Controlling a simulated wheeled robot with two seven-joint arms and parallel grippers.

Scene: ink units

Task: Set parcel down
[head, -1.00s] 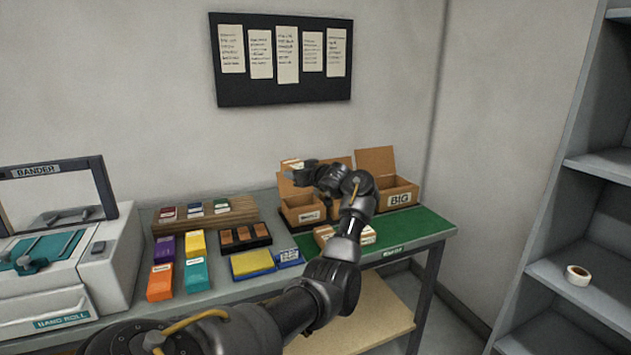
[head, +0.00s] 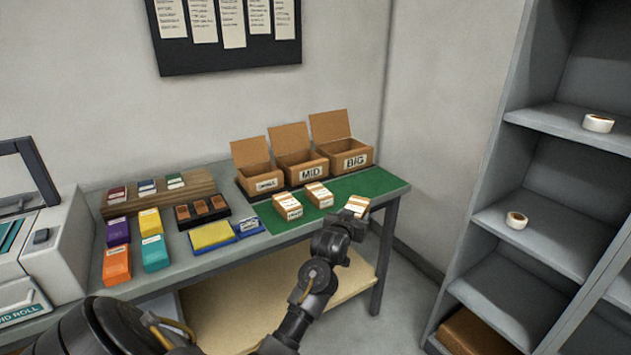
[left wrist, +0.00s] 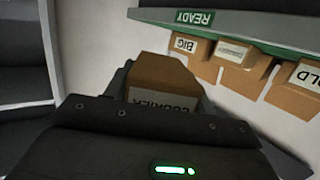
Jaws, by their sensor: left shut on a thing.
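My left gripper (head: 338,236) is shut on a brown parcel (head: 357,205) with a pale label, at the front right edge of the bench. In the left wrist view the parcel (left wrist: 165,78) sits between the jaws, its label upside down and reading COURIER. From the head view I cannot tell whether it touches the bench. Two similar parcels, one (head: 287,206) and another (head: 319,194), stand on the green mat (head: 372,182) to its left. In the left wrist view the bench edge carries a READY label (left wrist: 194,18). My right gripper is not in view.
Three open cardboard boxes, including MID (head: 303,165) and BIG (head: 346,155), stand behind the mat. Ink pads and small boxes (head: 155,253) fill the bench's left. A grey shelf (head: 545,235) with tape rolls stands at right. Bare mat lies right of the parcels.

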